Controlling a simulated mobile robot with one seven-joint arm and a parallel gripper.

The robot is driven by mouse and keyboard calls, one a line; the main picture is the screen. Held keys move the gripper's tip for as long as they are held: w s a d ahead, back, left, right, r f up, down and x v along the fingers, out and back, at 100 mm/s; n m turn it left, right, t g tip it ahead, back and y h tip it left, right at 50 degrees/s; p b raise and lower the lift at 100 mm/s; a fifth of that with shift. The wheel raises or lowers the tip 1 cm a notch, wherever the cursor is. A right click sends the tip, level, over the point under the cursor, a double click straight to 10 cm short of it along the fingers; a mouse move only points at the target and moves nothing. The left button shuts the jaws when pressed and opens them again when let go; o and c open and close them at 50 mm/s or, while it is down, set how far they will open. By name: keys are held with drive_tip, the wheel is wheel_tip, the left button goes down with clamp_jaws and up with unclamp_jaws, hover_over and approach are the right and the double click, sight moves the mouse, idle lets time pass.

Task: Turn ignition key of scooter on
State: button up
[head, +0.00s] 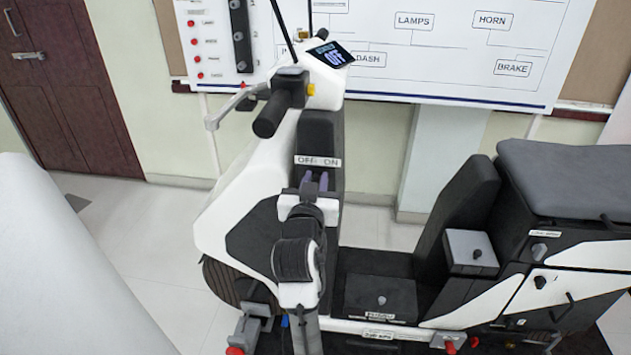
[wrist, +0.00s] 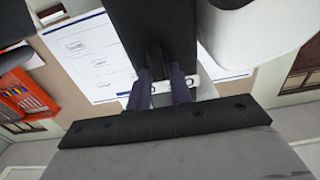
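The white and black scooter (head: 240,190) stands in the middle of the head view. Its dash screen (head: 332,56) reads OFF. A white OFF / ON label (head: 318,161) sits on the dark front panel, just above my fingertips. My gripper (head: 315,181) points at that panel, its purple-grey fingers close together. In the wrist view, the fingers of my gripper (wrist: 160,88) lie on both sides of a dark ignition key (wrist: 157,58) and seem to press on it. The key is hidden in the head view, and its exact angle is unclear.
The handlebar grip (head: 271,115) and brake lever (head: 238,104) stick out above my gripper at left. The black seat back (head: 462,208) rises at right. A wiring board (head: 450,55) hangs on the wall behind. Open floor lies at left.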

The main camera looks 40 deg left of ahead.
clamp_jaws()
drive_tip(key=shift+m, duration=0.3)
drive_tip(key=m+b, duration=0.2)
drive_tip(key=m, duration=0.1)
drive_tip(key=m+b, duration=0.3)
drive_tip(key=m, duration=0.1)
drive_tip(key=d+m+b, duration=0.1)
drive_tip(key=m+b, duration=0.1)
drive_tip(key=m, duration=0.2)
drive_tip(key=shift+w+f+b, duration=0.3)
drive_tip(key=shift+w+f, duration=0.05)
drive_tip(key=shift+m, duration=0.4)
drive_tip(key=o, duration=0.5)
unclamp_jaws()
